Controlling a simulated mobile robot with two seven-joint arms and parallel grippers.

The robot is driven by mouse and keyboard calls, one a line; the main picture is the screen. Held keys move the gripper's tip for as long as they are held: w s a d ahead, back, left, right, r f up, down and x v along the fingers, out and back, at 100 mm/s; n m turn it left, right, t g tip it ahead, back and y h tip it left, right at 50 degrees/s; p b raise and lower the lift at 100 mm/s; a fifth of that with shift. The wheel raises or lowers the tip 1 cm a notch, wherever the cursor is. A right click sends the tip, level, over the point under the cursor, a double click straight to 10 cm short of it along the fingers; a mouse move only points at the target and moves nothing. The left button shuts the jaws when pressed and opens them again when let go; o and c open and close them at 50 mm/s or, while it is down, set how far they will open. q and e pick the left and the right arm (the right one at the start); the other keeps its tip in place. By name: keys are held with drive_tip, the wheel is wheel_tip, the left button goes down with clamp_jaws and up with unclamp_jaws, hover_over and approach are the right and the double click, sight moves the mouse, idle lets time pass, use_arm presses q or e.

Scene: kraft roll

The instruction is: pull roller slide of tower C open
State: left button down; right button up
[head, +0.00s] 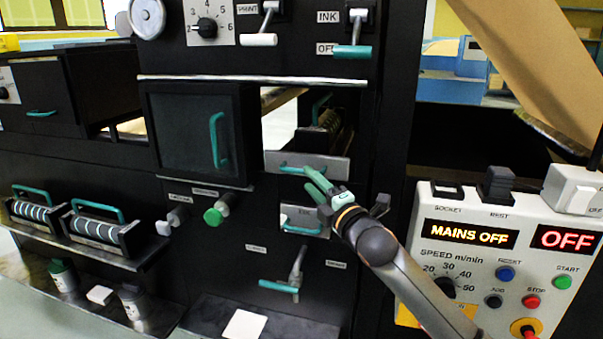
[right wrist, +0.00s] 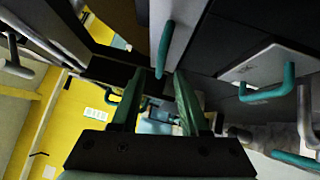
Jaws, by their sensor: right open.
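The slide front on the middle tower is a grey plate (head: 341,166) with a teal bar handle (head: 290,169), below an opening where a roller (head: 329,121) shows. I take this to be tower C's roller slide; no tower letter is readable. My right gripper (head: 312,183) is open and empty at the right part of this handle. In the right wrist view, the handle (right wrist: 166,45) shows just beyond the open fingertips (right wrist: 160,75), its lower end in line with the gap. I cannot tell whether it lies between the fingers. My left gripper is not in view.
A smaller drawer with a teal handle (head: 301,230) sits just below. A dark door (head: 187,130) is shut to the left. A control panel (head: 470,262) reading "MAINS OFF" stands at the right. Two spare rollers (head: 95,229) lie on a shelf at the left.

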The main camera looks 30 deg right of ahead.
sight(302, 172)
drive_tip(key=shift+w+d+r, duration=0.1)
drive_tip(key=shift+w+r, duration=0.1)
drive_tip(key=shift+w, duration=1.1)
drive_tip(key=shift+w+d+r, duration=0.1)
drive_tip(key=shift+w+r, duration=0.05)
drive_tip(key=shift+w, duration=1.1)
drive_tip(key=shift+c, duration=0.4)
clamp_jaws()
